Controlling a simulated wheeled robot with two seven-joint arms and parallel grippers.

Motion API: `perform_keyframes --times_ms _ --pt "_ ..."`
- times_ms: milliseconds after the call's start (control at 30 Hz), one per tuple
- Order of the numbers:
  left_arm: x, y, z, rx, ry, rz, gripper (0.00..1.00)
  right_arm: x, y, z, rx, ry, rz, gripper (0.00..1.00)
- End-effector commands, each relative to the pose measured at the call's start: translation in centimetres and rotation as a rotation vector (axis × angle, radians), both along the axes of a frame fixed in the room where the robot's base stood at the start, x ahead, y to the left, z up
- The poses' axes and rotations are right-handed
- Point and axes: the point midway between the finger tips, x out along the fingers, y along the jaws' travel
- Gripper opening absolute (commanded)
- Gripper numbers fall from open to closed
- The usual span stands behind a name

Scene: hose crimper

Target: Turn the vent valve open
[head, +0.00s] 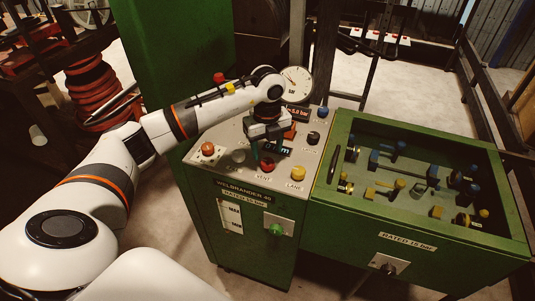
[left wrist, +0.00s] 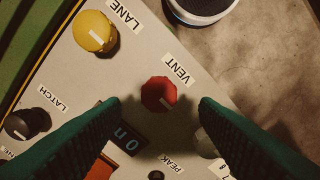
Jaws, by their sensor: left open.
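The vent valve is a red knob (left wrist: 158,93) with a pale pointer line, beside the VENT label on the grey panel. In the head view the red knob (head: 267,164) sits near the panel's front edge. My left gripper (head: 268,148) is over the panel just behind the knob in that view. In the left wrist view its two green fingers (left wrist: 159,104) are open, one on each side of the red knob, with visible gaps. Nothing is held. I cannot tell how far the fingertips are above the panel. My right gripper is not in view.
A yellow LANE knob (left wrist: 95,31), a black LATCH knob (left wrist: 28,123) and a small display (left wrist: 128,140) are close by on the panel. A pressure gauge (head: 296,82) stands behind. A green open bin (head: 478,244) with several fittings adjoins on the right.

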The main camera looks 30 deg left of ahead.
Motion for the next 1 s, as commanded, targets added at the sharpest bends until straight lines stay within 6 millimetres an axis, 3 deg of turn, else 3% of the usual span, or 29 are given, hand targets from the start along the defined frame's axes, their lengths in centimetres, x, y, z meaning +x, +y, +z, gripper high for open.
perform_keyframes --times_ms 100,300,633,900,1000 --pt "-0.1 -0.1 -1.9 -0.001 0.004 -0.001 0.55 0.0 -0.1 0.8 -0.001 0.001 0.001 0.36" --pt "0.0 -0.1 -3.8 -0.002 0.000 -0.001 0.55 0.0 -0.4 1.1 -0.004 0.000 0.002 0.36" --pt "0.0 -0.1 -4.2 -0.002 -0.001 -0.002 0.55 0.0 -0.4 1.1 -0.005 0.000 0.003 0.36" --pt "0.0 -0.1 -4.2 -0.002 -0.001 -0.002 0.11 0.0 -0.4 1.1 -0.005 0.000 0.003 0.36" --pt "0.0 -0.1 -4.2 -0.002 -0.001 -0.003 0.11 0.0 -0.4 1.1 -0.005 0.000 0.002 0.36"
